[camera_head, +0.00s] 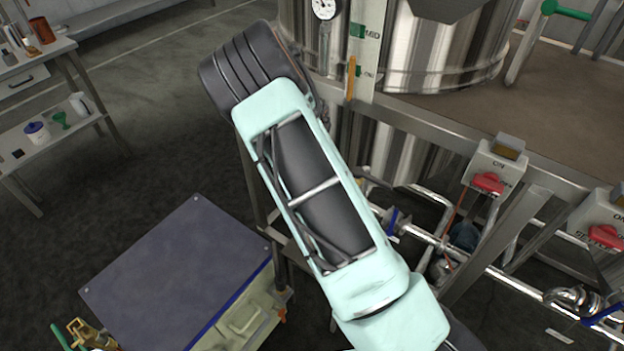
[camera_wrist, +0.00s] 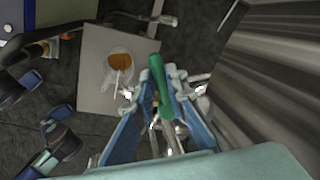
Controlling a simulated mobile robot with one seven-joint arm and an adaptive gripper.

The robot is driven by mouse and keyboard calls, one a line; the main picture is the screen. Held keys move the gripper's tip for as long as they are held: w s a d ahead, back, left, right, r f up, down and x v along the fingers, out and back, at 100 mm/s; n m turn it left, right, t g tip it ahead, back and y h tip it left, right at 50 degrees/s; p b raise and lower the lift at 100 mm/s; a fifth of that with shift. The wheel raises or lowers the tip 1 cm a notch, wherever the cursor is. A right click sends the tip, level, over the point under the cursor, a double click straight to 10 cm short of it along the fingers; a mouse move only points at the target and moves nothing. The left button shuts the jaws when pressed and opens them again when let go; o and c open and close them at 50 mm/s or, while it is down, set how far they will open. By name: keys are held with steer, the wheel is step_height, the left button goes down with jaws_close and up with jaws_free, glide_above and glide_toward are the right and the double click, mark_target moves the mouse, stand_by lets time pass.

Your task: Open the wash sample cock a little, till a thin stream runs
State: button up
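In the wrist view a green lever handle (camera_wrist: 161,88) stands between the fingertips of my gripper (camera_wrist: 161,80). The blue fingers lean in close on both sides of it, and my gripper looks shut on it. The cock's body is mostly hidden between the fingers, and I cannot read a label. A clear vessel with an orange-brown top or contents (camera_wrist: 120,63) is over a grey plate (camera_wrist: 96,92), left of the handle. A thin pale line shows at the vessel; I cannot tell whether it is liquid. In the head view my arm hides the gripper and the handle.
A steel tank (camera_head: 440,50) stands at upper right, with pipework and red-handled switch boxes (camera_head: 487,183) below. A dark-topped cabinet (camera_head: 170,265) is at lower left. A bench (camera_head: 30,65) stands farther left.

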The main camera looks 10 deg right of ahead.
steer(key=o, duration=0.4)
steer(key=shift+c, duration=0.2)
steer(key=shift+r, duration=0.1)
step_height(320, 180, up, 12)
steer(key=s, duration=0.2)
steer(key=shift+s+a+f, duration=0.15)
steer(key=shift+a+f, duration=0.05)
steer(key=shift+a, duration=0.05)
steer(key=shift+r, duration=0.15)
